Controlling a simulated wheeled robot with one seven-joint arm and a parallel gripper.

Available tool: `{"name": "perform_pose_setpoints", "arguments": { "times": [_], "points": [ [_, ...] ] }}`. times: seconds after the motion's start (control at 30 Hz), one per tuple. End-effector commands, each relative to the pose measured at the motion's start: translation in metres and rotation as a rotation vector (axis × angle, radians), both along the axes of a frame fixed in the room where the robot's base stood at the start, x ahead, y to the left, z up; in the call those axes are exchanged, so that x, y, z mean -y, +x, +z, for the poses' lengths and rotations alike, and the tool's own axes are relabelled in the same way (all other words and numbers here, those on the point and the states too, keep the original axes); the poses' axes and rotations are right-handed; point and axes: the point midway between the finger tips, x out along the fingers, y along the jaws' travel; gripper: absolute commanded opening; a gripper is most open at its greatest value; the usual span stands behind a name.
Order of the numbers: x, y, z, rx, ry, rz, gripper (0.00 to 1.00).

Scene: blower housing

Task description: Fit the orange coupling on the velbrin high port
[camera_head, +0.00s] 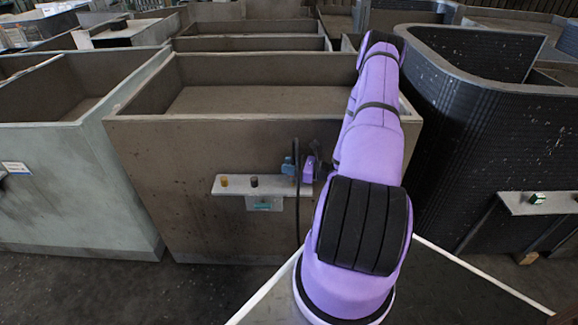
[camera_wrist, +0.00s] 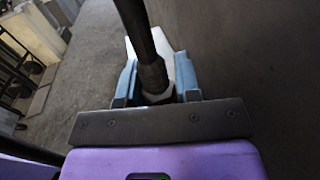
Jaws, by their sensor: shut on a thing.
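My gripper (camera_head: 289,168) has blue fingers, which also show in the wrist view (camera_wrist: 156,84). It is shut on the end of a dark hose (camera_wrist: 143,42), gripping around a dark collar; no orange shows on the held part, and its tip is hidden. In the head view the hose (camera_head: 297,215) hangs down below the gripper. My gripper is above the right end of a pale shelf (camera_head: 225,191) on the front wall of a brown bin. A small orange-yellow stub (camera_head: 224,181) and a dark stub (camera_head: 254,181) stand upright on it, left of the gripper. I cannot tell which is the high port.
A small teal label plate (camera_head: 264,203) hangs under the shelf. The brown bin (camera_head: 160,135) rises behind it. A pale green bin (camera_head: 60,180) stands left, and a black ribbed bin (camera_head: 470,120) stands right with its own shelf (camera_head: 550,203). Floor shows in front.

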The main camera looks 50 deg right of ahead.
Motion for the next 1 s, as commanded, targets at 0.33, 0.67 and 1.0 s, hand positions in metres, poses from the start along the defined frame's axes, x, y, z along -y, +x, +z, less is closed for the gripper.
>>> {"name": "perform_pose_setpoints", "arguments": {
  "times": [0.33,0.67,1.0],
  "points": [
    [0.0,0.0,-0.008,0.0,0.001,0.0,0.01],
    [0.0,0.0,-0.014,0.001,0.0,0.0,0.01],
    [0.0,0.0,-0.022,0.0,0.001,0.0,0.01]
  ]
}}
